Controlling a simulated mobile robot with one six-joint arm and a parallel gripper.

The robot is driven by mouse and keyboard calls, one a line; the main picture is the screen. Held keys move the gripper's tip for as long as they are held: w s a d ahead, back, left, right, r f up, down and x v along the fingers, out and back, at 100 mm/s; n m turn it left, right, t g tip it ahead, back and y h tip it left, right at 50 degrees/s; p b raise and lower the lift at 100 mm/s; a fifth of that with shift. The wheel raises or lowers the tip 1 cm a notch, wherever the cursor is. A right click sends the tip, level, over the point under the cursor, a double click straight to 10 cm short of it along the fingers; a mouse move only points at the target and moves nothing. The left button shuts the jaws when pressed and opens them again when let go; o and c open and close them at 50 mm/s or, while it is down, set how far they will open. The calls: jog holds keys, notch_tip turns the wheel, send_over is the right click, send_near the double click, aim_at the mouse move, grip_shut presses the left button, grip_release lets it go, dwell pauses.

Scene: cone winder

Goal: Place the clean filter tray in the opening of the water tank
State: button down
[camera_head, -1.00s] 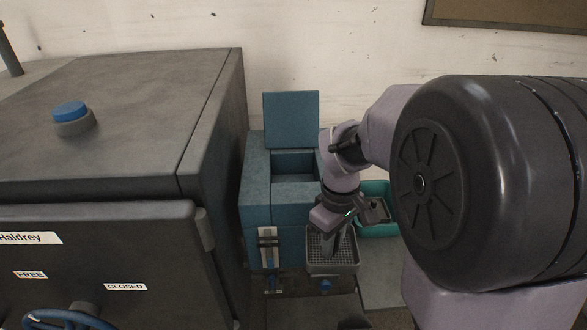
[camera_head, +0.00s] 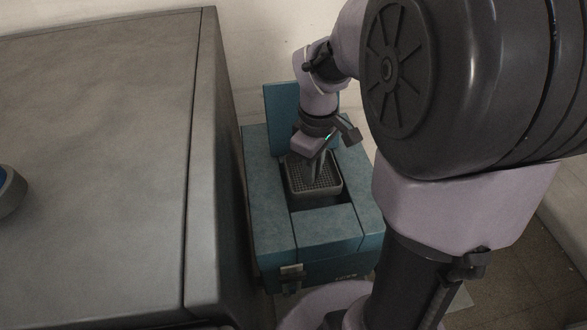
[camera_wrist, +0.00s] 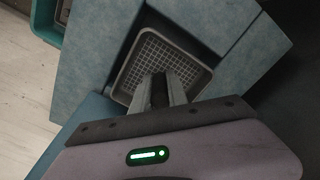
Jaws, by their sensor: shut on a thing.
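The filter tray (camera_head: 303,187), grey with a mesh floor, is at the square opening of the blue water tank (camera_head: 268,205). My gripper (camera_head: 317,178) points down and is shut on the tray. In the wrist view, the tray (camera_wrist: 190,52) lies within the opening's edges, turned roughly in line with them, and my fingers (camera_wrist: 160,88) reach to its middle. A dark gap shows in front of the tray in the head view. I cannot tell whether the tray touches the opening's ledge. The tank's lid (camera_head: 275,112) stands open behind.
A large grey machine (camera_head: 100,170) stands close on the left of the tank. A teal container (camera_wrist: 46,22) shows at the wrist view's upper left, beside the tank. Pale floor (camera_wrist: 25,90) lies below it.

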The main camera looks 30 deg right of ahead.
aim_at(312, 202)
jog(key=f, duration=0.2)
jog(key=f+b, duration=0.1)
jog(key=f, duration=0.5)
jog(key=shift+s+b, duration=0.35)
jog(key=shift+f, duration=0.1)
jog(key=shift+f, duration=0.2)
jog(key=c, duration=1.3)
grip_release()
jog(key=shift+r, duration=0.1)
